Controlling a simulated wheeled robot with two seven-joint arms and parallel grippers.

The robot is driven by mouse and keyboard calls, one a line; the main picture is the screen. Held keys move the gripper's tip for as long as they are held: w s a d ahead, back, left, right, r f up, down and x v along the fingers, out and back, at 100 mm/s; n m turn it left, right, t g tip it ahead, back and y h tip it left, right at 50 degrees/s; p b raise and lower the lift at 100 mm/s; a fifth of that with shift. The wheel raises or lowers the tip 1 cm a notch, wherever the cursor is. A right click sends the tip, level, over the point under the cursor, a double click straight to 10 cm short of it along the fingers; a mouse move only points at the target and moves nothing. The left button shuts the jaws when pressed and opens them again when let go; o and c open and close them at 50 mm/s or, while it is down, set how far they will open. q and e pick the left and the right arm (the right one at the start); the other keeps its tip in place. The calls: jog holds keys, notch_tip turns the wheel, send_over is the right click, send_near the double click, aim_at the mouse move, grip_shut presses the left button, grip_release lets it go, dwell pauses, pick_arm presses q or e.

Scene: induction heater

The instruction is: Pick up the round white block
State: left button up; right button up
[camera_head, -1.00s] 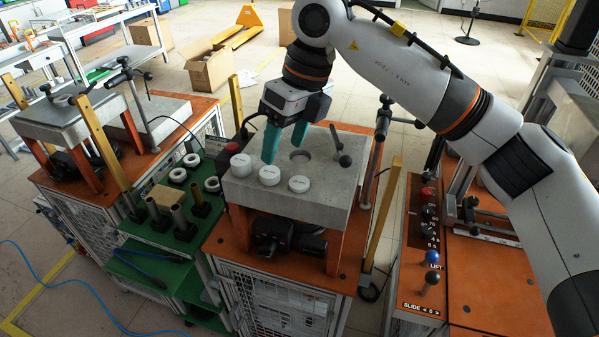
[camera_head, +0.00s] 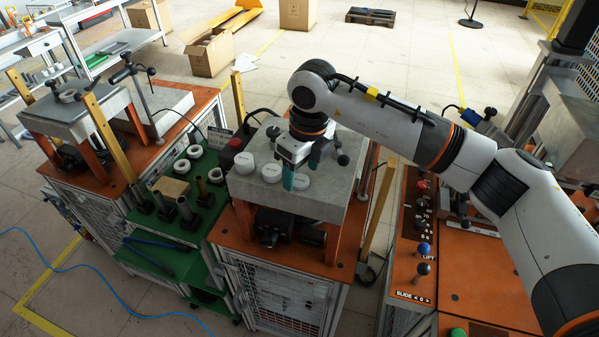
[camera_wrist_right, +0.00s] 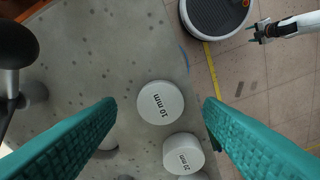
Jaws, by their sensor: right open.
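Three round white blocks stand in a row on a grey slab (camera_head: 320,205): a left one (camera_head: 244,162), a middle one (camera_head: 271,173) and a right one (camera_head: 301,183). My right gripper (camera_head: 300,170) points down, open and empty, above the right block. In the right wrist view, the block marked 10 mm (camera_wrist_right: 160,102) lies between its teal fingertips (camera_wrist_right: 159,105), with gaps at both sides. The block marked 20 mm (camera_wrist_right: 183,154) is just below it, and the third block is cut off by the bottom edge. A small gripper, apparently my left (camera_wrist_right: 262,32), shows far off at top right; its opening is unclear.
A black ball-topped post (camera_head: 342,158) stands on the slab close to my right gripper. A red button (camera_head: 236,144) is behind the left block. A green rack (camera_head: 205,215) with white rings and pegs stands left of the slab.

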jog(key=shift+f, duration=0.65)
jog(key=c, duration=1.1)
notch_tip(320, 180, up, 8)
jog(key=b, duration=0.3)
notch_tip(320, 180, up, 10)
jog(key=p, duration=0.4)
send_over(300, 181)
jog(key=shift+d+f, duration=0.1)
jog(key=shift+f, duration=0.05)
